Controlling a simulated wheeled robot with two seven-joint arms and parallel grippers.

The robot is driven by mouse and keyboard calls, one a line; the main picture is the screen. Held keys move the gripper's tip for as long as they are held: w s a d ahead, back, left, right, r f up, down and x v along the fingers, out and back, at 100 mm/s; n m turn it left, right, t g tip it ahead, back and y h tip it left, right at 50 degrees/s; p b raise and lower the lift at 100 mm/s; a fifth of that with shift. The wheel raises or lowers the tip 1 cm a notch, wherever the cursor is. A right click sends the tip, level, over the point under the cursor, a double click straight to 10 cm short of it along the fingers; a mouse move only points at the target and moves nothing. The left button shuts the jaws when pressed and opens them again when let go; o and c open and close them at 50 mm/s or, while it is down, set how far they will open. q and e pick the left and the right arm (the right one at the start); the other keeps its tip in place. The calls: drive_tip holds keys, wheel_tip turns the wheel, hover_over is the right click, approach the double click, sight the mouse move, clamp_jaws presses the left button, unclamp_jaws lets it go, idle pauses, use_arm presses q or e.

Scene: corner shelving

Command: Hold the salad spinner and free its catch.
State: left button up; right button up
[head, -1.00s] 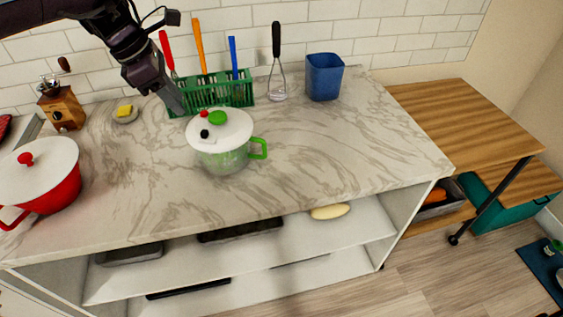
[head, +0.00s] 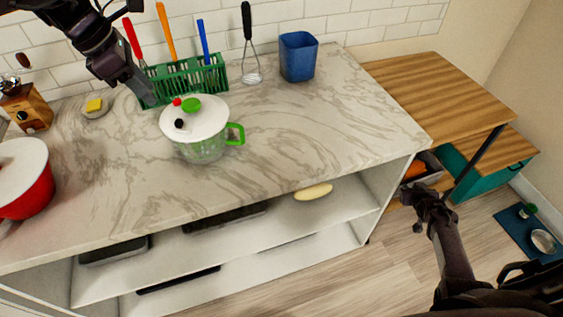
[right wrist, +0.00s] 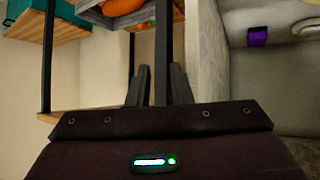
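The salad spinner (head: 203,148) stands upright on the marble counter, with a see-through bowl, white lid and green side handle. Its lid carries a green knob (head: 192,107), a small red knob (head: 177,101) and a black knob (head: 180,124); I cannot tell which is the catch. My left gripper (head: 147,97) hangs behind and left of the spinner, apart from it, by the green rack; its finger gap cannot be made out. My right gripper (head: 424,192) is off the counter's right end, far from the spinner. Its fingers (right wrist: 160,68) stand apart and empty in the right wrist view.
A green rack (head: 183,81) with utensils, a whisk (head: 251,50) and a blue bin (head: 297,58) stand behind the spinner. A red pot (head: 28,190) and a grinder (head: 28,108) are left. A wooden cart (head: 440,85) stands right. The counter right of the spinner is clear.

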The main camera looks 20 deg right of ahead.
drive_tip(key=w+d+r+t+h, duration=0.25)
drive_tip(key=d+r, duration=0.25)
drive_tip(key=r, duration=0.5)
drive_tip(key=w+d+r+t+h, duration=0.1)
drive_tip(key=w+d+r, duration=0.3)
drive_tip(key=r, duration=0.5)
drive_tip(key=w+d+r+t+h, duration=0.1)
drive_tip(key=w+d+r+t, duration=0.3)
drive_tip(key=r, duration=0.6)
drive_tip(key=w+a+r+n+t+y, duration=0.1)
drive_tip(key=w+a+r+n, duration=0.35)
drive_tip(key=a+n, duration=0.2)
drive_tip(key=w+a+r+n+y, duration=0.2)
drive_tip(key=w+a+r+n, duration=0.1)
drive_tip(key=a+r+n, duration=0.4)
drive_tip(key=w+a+n+t+y, duration=0.1)
drive_tip(key=w+a+n+y, duration=0.15)
drive_tip(key=a+n, duration=0.55)
drive_tip(key=n+g+y, duration=0.4)
drive_tip(key=n+y, duration=0.9)
drive_tip(key=n, duration=1.2)
approach(244, 140)
drive_tip(key=shift+s+d+t, duration=0.25)
drive_tip(key=shift+s+d, duration=0.05)
drive_tip(key=shift+s, duration=0.15)
drive_tip(key=shift+w+a, duration=0.1)
drive_tip(key=shift+a, duration=0.1)
drive_tip(key=x, duration=1.1)
drive_tip(key=shift+w+f, duration=0.2)
drive_tip(key=shift+w, duration=0.05)
